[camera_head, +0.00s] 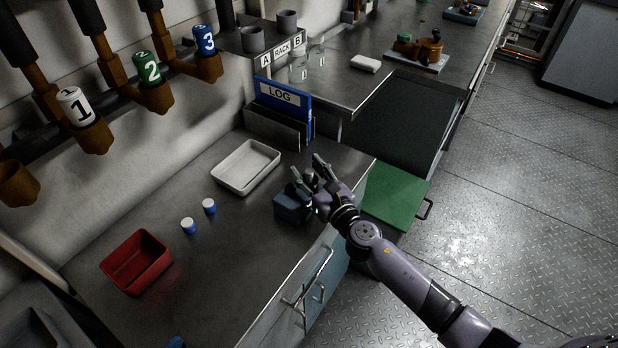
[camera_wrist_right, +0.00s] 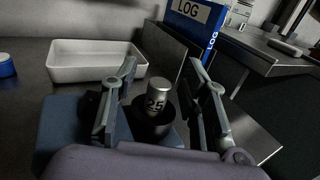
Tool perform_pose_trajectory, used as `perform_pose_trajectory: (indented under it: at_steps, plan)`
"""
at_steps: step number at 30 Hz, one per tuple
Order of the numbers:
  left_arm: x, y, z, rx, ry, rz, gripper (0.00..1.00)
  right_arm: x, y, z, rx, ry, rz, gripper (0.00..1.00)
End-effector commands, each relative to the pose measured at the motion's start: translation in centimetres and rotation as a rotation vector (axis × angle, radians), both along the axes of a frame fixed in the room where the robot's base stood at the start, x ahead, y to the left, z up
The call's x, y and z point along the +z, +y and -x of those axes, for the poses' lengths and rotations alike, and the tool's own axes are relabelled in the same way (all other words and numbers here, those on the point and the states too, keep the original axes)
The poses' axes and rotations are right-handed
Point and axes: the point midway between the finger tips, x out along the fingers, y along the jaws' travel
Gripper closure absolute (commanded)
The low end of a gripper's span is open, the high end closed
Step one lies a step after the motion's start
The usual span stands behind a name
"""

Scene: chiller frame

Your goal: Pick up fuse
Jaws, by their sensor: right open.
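The fuse (camera_wrist_right: 161,88) is a silvery cylinder marked "25" in the wrist view. It stands upright in a dark round socket (camera_wrist_right: 152,127) on a blue block (camera_wrist_right: 62,135). The blue block (camera_head: 290,207) also shows in the head view, on the counter near its front edge. My right gripper (camera_head: 306,171) is over the block. In the wrist view its open fingers (camera_wrist_right: 162,68) stand on either side of the fuse, with gaps visible. The fuse's lower end is hidden in the socket. My left gripper is not in view.
A white tray (camera_head: 223,181), two small white-and-blue caps (camera_head: 209,206) and a red bin (camera_head: 114,268) are on the counter. A blue LOG binder (camera_head: 299,106) stands behind the gripper. A green panel (camera_head: 390,193) is at the right. Numbered handles line the wall.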

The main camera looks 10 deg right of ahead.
Motion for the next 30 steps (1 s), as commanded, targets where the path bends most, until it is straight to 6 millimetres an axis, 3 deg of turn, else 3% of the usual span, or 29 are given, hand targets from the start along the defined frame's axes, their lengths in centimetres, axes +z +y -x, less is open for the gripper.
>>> perform_pose_trajectory:
  at_steps: [2,20,30]
  plan:
    - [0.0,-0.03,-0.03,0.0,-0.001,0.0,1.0,-0.01,-0.03,0.02,0.0,0.0,0.0,0.59]
    - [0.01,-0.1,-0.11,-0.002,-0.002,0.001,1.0,-0.02,-0.05,0.05,-0.001,0.0,0.0,0.99]
    - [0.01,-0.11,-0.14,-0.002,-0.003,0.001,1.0,0.01,-0.04,0.04,-0.001,0.0,0.0,1.0]
